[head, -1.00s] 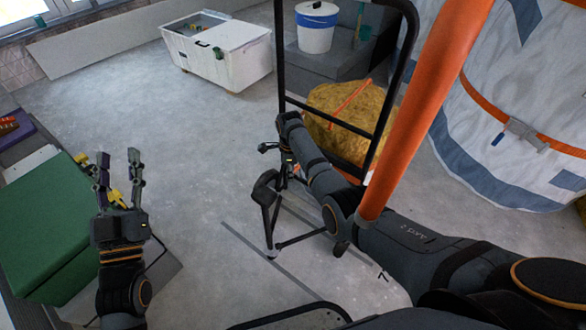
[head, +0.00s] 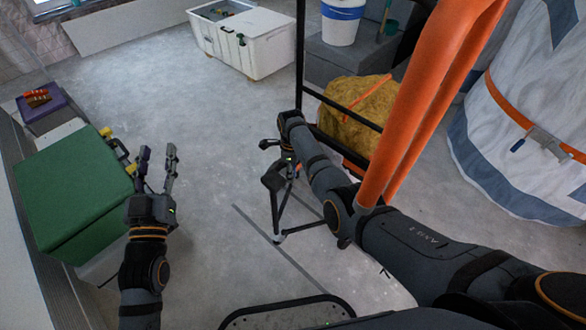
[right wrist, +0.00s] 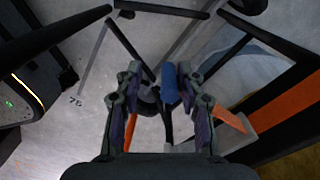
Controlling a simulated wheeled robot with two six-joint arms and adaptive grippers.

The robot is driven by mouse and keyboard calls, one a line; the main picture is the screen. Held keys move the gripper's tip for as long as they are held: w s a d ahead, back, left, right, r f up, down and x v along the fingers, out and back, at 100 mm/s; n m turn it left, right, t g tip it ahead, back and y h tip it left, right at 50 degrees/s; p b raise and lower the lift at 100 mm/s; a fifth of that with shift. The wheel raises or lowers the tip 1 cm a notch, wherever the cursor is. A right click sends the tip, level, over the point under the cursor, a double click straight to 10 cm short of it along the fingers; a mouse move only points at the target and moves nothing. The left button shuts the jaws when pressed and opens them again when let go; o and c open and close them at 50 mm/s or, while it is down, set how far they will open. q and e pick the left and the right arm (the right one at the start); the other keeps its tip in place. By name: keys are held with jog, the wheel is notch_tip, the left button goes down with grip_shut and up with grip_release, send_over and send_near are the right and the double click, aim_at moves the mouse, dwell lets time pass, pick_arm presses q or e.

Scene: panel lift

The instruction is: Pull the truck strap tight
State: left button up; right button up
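In the right wrist view a short blue handle (right wrist: 171,86) lies between the fingers of my right gripper (right wrist: 160,85), closer to the right finger. The fingers stand apart; I cannot tell whether either touches it. An orange strap (right wrist: 287,108) runs at the right, by a grey bracket (right wrist: 238,134). In the head view the right gripper is mostly hidden by my forearm, beside the black truck frame (head: 300,60). My left gripper (head: 157,162) is open and empty, right of the green box.
A green box (head: 75,185) stands at the left. A white chest (head: 240,40) and a white bucket (head: 341,22) are at the back. A yellow bundle (head: 350,112) sits behind the frame. A white-blue sack (head: 495,165) with an orange band stands right.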

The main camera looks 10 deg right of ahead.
jog(key=shift+w+d+r, duration=0.1)
jog(key=shift+w+d, duration=0.1)
jog(key=shift+r, duration=0.3)
notch_tip(320, 180, up, 11)
jog(key=shift+r, duration=0.15)
